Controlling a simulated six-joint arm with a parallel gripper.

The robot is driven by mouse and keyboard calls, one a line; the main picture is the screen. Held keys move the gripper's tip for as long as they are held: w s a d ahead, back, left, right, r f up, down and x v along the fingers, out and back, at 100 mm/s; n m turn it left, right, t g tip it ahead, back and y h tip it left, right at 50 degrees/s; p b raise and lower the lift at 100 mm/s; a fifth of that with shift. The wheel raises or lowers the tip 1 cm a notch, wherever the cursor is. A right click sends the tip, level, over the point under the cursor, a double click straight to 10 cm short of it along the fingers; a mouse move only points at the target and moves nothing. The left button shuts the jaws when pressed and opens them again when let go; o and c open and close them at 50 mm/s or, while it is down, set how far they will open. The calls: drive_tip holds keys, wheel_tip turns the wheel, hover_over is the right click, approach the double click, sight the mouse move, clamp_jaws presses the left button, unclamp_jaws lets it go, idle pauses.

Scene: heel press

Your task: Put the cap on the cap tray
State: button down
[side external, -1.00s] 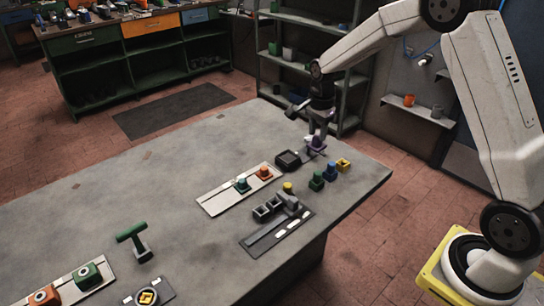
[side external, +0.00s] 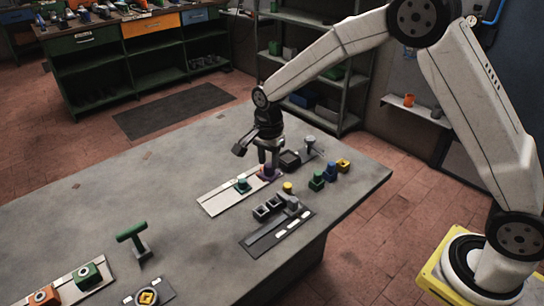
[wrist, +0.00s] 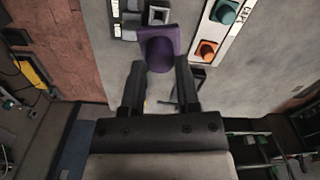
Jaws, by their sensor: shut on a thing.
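My gripper (wrist: 160,85) is shut on a purple cap (wrist: 160,45), whose wide square part and rounded part show beyond the fingertips. In the side view my gripper (side external: 268,160) points down with the purple cap (side external: 268,172) at its tip, near the far right end of the white cap tray (side external: 215,204). A green cap (side external: 242,185) and an orange cap stand on the tray. The orange cap (wrist: 207,48) shows clearly in the wrist view, right of the purple one; in the side view the purple cap mostly hides it. I cannot tell how high the purple cap hangs.
A dark open box (side external: 290,160) stands just right of my gripper, with a grey post (side external: 310,146) behind it. Green, blue and yellow blocks (side external: 329,173) stand further right. A grey fixture (side external: 275,208) and dark panel (side external: 277,233) lie nearer. The table's left middle is clear.

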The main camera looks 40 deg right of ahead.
drive_tip(key=s+a+n, duration=0.1)
drive_tip(key=a, duration=0.6)
drive_tip(key=shift+f, duration=0.45)
drive_tip(key=shift+w, duration=0.1)
drive_tip(key=w+a+f, duration=0.2)
drive_tip(key=w+f, duration=0.7)
drive_tip(key=w, duration=0.4)
drive_tip(key=shift+a, duration=0.3)
drive_tip(key=shift+f, duration=0.15)
drive_tip(key=shift+w+f, duration=0.2)
drive_tip(key=shift+f, duration=1.6)
